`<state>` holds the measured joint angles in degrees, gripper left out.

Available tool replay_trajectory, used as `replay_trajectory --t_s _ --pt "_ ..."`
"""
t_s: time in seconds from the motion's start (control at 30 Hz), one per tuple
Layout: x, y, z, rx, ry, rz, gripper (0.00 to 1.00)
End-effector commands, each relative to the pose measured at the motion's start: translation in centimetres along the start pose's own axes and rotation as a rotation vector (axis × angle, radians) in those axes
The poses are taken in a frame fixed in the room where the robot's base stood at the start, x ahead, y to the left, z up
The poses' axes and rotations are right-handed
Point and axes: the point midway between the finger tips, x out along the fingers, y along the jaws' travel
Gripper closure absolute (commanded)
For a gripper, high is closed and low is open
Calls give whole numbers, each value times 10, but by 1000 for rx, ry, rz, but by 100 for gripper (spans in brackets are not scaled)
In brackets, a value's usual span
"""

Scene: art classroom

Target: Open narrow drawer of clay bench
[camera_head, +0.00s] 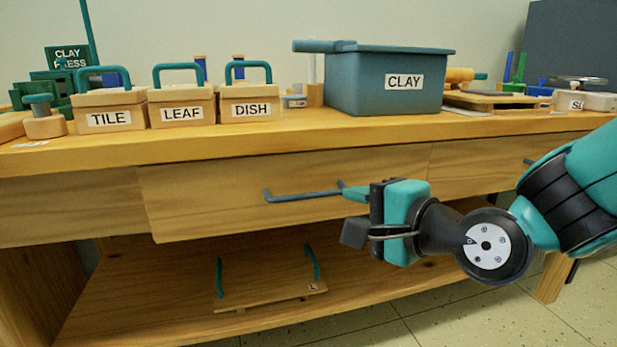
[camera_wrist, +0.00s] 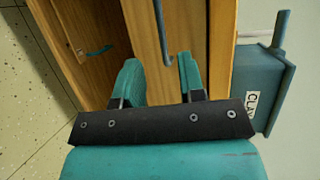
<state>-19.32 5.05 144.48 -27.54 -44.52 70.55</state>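The clay bench (camera_head: 330,135) has a wooden drawer front (camera_head: 210,200) in the middle, with a long grey bar handle (camera_head: 300,195). Another drawer front (camera_head: 470,170) lies to its right, with part of a handle (camera_head: 528,161) showing beside my arm. My gripper (camera_head: 348,212) is at the right end of the middle handle. In the wrist view my gripper (camera_wrist: 158,62) is open, and the end of the handle (camera_wrist: 160,35) lies between its two teal fingers, with gaps.
Boxes labelled TILE (camera_head: 108,118), LEAF (camera_head: 182,113) and DISH (camera_head: 250,109) and a blue CLAY bin (camera_head: 390,95) stand on the bench top. A board with teal handles (camera_head: 265,285) lies on the lower shelf. Floor shows at the front right.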

Motion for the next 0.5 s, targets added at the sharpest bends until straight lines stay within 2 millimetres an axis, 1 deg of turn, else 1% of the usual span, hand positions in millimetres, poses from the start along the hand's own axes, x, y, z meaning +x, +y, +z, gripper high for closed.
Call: replay_trajectory --t_s 0.03,0.07,0.27,0.47,0.5 --pt "4 -6 1 0 -4 6 63" --pt "6 -7 2 0 -8 7 63" --pt "20 -7 3 -2 -18 5 63" --pt "29 -6 0 4 1 7 63" --pt "37 -6 0 1 0 4 63"
